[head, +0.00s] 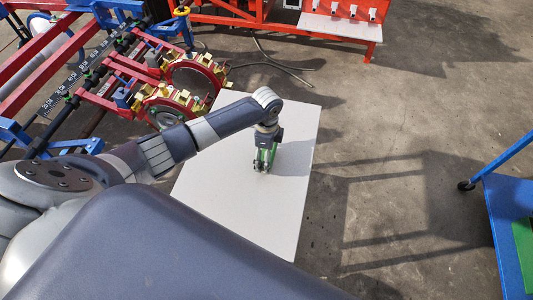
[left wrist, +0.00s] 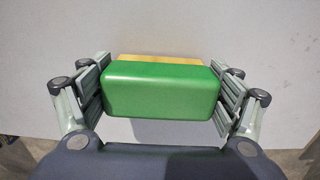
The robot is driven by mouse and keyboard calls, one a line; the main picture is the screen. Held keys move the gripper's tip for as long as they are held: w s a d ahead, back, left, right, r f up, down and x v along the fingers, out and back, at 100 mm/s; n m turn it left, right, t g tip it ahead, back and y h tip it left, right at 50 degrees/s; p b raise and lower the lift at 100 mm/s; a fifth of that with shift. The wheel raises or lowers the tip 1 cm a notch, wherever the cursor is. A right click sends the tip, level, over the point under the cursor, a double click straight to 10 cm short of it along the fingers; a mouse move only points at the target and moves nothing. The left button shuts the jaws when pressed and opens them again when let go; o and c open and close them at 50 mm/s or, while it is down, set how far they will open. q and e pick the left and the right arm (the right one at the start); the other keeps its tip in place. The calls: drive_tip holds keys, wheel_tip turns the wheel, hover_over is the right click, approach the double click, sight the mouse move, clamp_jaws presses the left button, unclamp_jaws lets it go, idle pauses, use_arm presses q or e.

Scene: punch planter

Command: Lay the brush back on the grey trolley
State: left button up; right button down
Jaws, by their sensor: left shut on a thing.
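My left gripper (head: 264,164) is above the pale grey flat top (head: 291,215), which looks like the grey trolley. In the left wrist view the gripper (left wrist: 160,90) is shut on the brush (left wrist: 160,89), a green block with a yellow-tan strip along its far edge. The fingers press on its two short ends. The same pale surface (left wrist: 215,30) fills the background behind the brush. In the head view only a little green shows between the fingers. I cannot tell whether the brush touches the surface. My right gripper is not in view.
A red and blue frame with round red clamps (head: 160,115) stands at the left, close to the pale top. A blue cart (head: 508,215) with a green item (head: 525,250) is at the right edge. A red bench (head: 340,28) is at the back. Concrete floor between is clear.

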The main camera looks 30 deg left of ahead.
use_arm(q)
drive_tip(key=shift+f, duration=0.2)
drive_tip(key=o, duration=0.9)
drive_tip(key=shift+f, duration=0.1)
drive_tip(key=shift+c, duration=0.2)
wheel_tip(320, 180, up, 12)
drive_tip(key=shift+r, duration=0.2)
